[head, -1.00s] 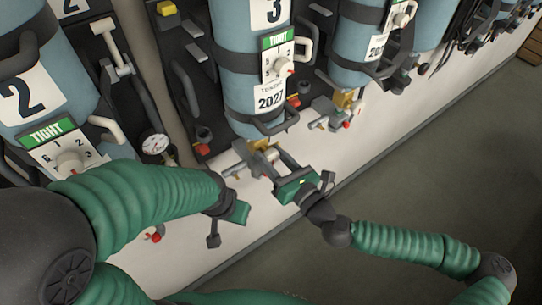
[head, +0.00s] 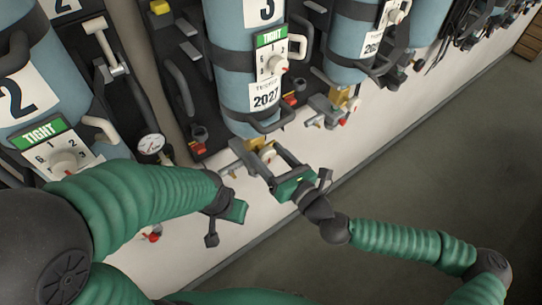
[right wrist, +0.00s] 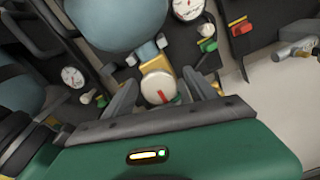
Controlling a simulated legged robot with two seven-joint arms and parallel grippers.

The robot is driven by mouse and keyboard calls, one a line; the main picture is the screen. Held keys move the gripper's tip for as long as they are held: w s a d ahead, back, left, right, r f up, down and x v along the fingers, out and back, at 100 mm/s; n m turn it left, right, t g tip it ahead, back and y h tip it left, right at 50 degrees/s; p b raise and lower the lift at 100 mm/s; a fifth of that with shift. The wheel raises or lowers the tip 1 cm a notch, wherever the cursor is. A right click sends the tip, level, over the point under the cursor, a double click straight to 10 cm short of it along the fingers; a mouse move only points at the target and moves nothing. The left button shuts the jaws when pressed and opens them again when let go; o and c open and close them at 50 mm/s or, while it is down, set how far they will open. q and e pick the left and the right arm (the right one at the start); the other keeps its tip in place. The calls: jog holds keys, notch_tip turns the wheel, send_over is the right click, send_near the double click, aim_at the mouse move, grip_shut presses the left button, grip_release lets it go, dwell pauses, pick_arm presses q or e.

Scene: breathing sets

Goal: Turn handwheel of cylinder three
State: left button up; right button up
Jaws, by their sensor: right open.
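Cylinder three (head: 247,70) is a blue upright cylinder with a "3" label, a green TIGHT plate and a 2027 tag. Its handwheel (head: 267,154) is a small cream knob at the brass valve below the cylinder. In the right wrist view the handwheel (right wrist: 158,87) shows a red mark and lies between the fingers. My right gripper (head: 264,153) is open, its two fingers on either side of the handwheel; contact cannot be told. My left gripper (head: 235,210) hangs at the lower left, away from the valve; its fingers are not clear.
Cylinder two (head: 38,85) stands at the left and another blue cylinder (head: 355,40) at the right. A cream dial (head: 275,64) sits on cylinder three's plate. A round gauge (head: 151,144) is left of the valve. The floor (head: 440,150) at the right is open.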

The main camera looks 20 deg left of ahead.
jog(key=p+v, duration=0.9)
jog(key=v, duration=0.8)
jog(key=shift+p, duration=0.35)
jog(key=shift+w+d+f, duration=0.1)
jog(key=shift+w+f, duration=0.05)
jog(key=shift+w, duration=0.05)
